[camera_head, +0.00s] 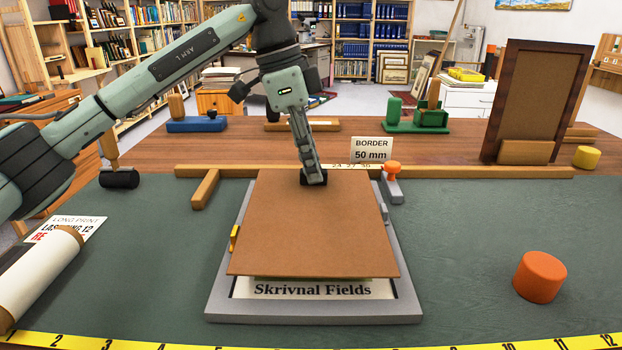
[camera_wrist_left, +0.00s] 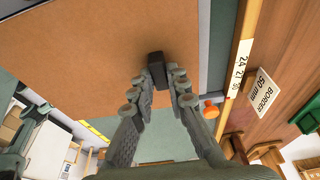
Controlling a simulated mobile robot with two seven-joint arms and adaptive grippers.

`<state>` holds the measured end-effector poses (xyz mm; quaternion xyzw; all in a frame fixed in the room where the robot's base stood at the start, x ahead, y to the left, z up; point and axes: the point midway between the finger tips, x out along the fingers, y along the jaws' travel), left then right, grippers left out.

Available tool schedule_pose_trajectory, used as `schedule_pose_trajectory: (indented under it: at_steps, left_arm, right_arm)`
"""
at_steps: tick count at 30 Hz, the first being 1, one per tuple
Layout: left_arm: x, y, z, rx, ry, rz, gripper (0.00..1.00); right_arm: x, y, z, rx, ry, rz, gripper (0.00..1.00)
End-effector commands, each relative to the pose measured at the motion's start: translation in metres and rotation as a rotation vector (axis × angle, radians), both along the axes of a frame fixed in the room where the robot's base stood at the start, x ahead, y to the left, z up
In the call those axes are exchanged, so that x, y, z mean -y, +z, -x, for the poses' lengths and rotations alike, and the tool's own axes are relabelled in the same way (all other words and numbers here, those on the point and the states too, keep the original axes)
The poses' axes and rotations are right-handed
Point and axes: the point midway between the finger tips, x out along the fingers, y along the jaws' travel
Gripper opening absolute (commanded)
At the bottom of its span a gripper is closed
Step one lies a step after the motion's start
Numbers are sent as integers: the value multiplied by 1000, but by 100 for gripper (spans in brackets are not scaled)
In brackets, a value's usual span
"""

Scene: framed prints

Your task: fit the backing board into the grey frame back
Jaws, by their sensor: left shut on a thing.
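The brown backing board (camera_head: 315,230) lies over the grey frame back (camera_head: 315,313) on the green mat. It covers most of the opening, and its near edge looks raised above the frame. A strip of paper lettered "Skrivnal Fields" (camera_head: 312,289) shows inside the frame in front of that edge. My left gripper (camera_head: 314,180) is shut at the board's far edge, at a small dark block (camera_wrist_left: 155,66). The board also fills the upper left wrist view (camera_wrist_left: 90,60). My right gripper is not in view.
A wooden rail (camera_head: 460,171) runs behind the frame, with a "BORDER 50 mm" card (camera_head: 371,149) beyond it. An orange cylinder (camera_head: 539,276) stands at right, a rolled print (camera_head: 38,275) lies at left. A yellow ruler (camera_head: 480,346) edges the front. The mat right of the frame is mostly clear.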

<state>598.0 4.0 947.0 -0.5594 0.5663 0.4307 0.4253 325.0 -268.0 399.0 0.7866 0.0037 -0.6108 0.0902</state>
Motion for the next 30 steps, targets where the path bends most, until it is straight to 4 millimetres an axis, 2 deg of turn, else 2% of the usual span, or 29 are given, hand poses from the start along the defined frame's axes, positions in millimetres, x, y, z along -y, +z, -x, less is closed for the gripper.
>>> schedule_pose_trajectory:
  at_steps: [6,13,14,19,30]
  left_arm:
    - [-1,-31,1,-2,0,-1,0]
    - [0,-35,1,1,0,1,0]
    - [0,-36,1,1,0,0,16]
    - [0,-35,1,0,1,0,36]
    - [-2,-29,0,1,1,0,36]
  right_arm:
    - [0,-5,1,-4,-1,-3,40]
    - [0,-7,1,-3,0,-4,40]
    - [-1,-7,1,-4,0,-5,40]
    - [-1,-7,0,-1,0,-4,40]
    - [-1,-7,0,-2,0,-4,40]
